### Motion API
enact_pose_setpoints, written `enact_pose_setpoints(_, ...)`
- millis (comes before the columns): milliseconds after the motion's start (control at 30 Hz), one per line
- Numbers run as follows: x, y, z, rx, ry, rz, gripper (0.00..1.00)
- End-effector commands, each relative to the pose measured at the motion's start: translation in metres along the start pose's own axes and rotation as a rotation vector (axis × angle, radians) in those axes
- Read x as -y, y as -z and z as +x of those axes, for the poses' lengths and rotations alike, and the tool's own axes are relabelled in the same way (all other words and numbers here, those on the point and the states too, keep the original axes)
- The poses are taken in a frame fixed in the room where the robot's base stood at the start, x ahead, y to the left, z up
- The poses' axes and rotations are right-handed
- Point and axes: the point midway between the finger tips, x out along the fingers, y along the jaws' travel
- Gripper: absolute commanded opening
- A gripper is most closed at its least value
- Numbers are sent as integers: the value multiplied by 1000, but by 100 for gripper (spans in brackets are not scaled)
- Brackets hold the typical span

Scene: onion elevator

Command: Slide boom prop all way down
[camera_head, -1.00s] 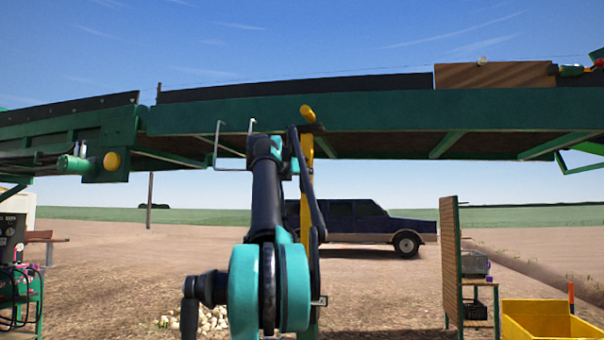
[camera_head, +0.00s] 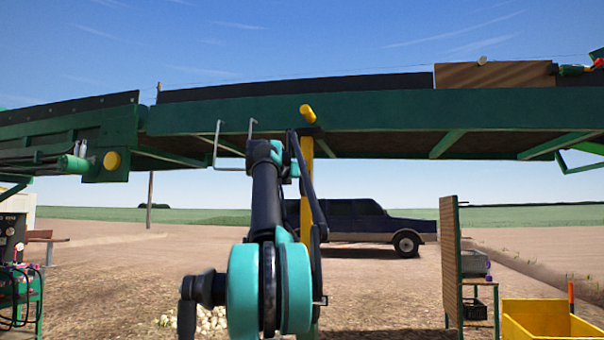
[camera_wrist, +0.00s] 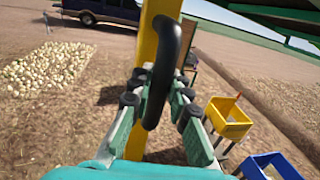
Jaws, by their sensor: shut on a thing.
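In the wrist view the yellow post (camera_wrist: 155,35) rises close behind my gripper (camera_wrist: 158,118). A curved black handle (camera_wrist: 162,70) stands in front of the post. My gripper's teal fingers are shut on the handle's lower part, one on each side. In the head view my arm hides the gripper and much of the post, including its lower part.
A dark pickup (camera_head: 375,225) stands behind the prop. A pegboard stand (camera_head: 449,265) and yellow bin (camera_head: 540,320) are at the right. A blue bin (camera_wrist: 270,165) shows in the wrist view. An onion pile (camera_wrist: 47,72) lies on the ground at the left.

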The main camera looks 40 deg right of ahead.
Motion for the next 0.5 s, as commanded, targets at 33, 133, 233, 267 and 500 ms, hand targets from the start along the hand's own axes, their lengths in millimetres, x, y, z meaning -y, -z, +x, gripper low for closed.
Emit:
enact_pose_setpoints(33,0,7,0,0,0,0,0)
enact_pose_setpoints(133,0,25,-1,0,0,0,0)
enact_pose_setpoints(233,0,49,-1,0,0,0,0)
enact_pose_setpoints(267,0,57,-1,0,0,0,0)
enact_pose_setpoints(500,0,132,-1,0,0,1,0)
